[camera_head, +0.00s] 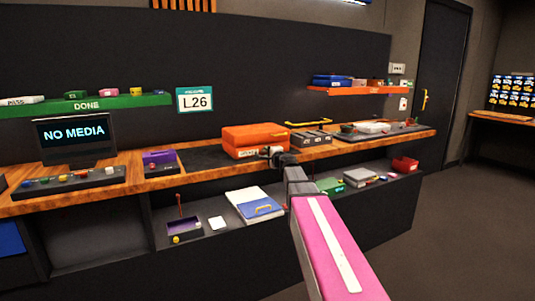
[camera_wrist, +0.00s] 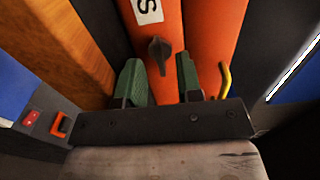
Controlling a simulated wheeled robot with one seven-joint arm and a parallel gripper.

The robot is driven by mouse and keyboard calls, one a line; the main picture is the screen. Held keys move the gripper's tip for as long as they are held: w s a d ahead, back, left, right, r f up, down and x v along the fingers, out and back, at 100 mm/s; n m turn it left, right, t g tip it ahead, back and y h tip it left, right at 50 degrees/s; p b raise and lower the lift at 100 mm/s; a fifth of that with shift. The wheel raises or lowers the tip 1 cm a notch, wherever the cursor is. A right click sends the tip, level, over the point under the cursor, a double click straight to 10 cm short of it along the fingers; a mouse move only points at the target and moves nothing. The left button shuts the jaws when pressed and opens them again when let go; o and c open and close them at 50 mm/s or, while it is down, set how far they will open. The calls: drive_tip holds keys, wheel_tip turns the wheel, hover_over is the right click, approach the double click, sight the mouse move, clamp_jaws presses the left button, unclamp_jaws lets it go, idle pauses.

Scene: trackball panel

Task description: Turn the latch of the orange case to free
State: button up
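The orange case (camera_head: 256,134) lies on the wooden counter in the head view. It fills the upper middle of the wrist view (camera_wrist: 215,40), with a seam between its two halves. Its latch (camera_wrist: 159,48), a small dark knob, sits on the front face below a white label with a letter S. The latch points roughly up and down in that picture. My gripper (camera_wrist: 158,60) is open, with one green finger on each side of the latch. A gap shows on both sides; contact cannot be made out. In the head view my gripper (camera_head: 272,154) hides part of the case's front.
A yellow handle (camera_wrist: 225,80) shows right of my fingers in the wrist view. Dark boxes (camera_head: 312,139) stand right of the case. A purple box (camera_head: 160,160) and a button panel (camera_head: 68,181) sit left on the counter. A lower shelf holds a white-and-blue binder (camera_head: 255,205).

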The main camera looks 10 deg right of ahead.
drive_tip(key=shift+w+a, duration=0.2)
drive_tip(key=shift+w, duration=0.45)
clamp_jaws()
